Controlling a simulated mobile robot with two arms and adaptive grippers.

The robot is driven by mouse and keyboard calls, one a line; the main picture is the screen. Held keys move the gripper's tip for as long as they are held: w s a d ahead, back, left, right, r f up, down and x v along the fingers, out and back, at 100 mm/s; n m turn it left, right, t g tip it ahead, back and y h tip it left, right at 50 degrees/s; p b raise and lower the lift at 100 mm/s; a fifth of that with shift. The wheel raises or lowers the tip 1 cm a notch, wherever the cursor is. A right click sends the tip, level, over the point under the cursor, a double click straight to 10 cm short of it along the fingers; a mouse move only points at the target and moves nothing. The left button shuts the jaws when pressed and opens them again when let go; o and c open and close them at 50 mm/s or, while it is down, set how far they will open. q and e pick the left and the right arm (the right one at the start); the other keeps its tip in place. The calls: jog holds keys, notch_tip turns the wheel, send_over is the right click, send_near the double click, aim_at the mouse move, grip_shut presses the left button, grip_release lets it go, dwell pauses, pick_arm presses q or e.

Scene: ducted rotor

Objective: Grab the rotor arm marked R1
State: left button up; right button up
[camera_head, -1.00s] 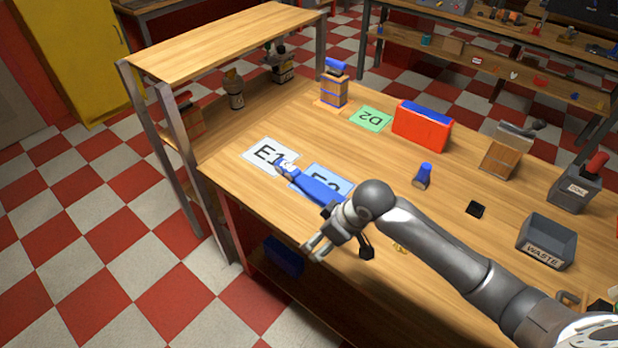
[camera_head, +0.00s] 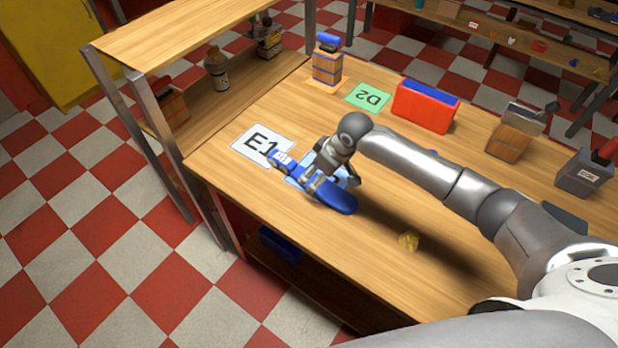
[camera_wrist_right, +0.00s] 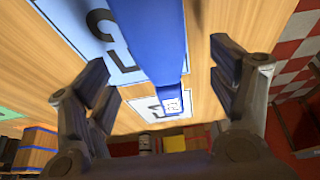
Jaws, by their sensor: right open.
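A long blue rotor arm (camera_head: 340,199) lies on the wooden table, over the light-blue card and reaching toward the white E1 card (camera_head: 243,141). Its narrow end bears a small white label, too small to read, which shows in the right wrist view on the arm (camera_wrist_right: 155,50). My right gripper (camera_head: 333,182) is open above the rotor arm. In the right wrist view its open fingers (camera_wrist_right: 158,80) stand on either side of the blue body, apart from it. My left gripper is not in view.
A red and blue box (camera_head: 424,108), a green D2 card (camera_head: 367,97) and a wooden block with a blue top (camera_head: 327,68) stand farther back. A wooden shelf (camera_head: 190,35) rises at the left.

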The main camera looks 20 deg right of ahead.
aim_at(313, 179)
jog(key=x, duration=0.3)
jog(key=shift+w+p, duration=0.15)
jog(key=shift+p, duration=0.15)
jog(key=shift+w+a+f, duration=0.1)
jog(key=shift+a+f, duration=0.05)
jog(key=shift+f, duration=0.15)
jog(key=shift+w+f, duration=0.1)
jog(key=shift+f, duration=0.1)
jog(key=c, duration=1.3)
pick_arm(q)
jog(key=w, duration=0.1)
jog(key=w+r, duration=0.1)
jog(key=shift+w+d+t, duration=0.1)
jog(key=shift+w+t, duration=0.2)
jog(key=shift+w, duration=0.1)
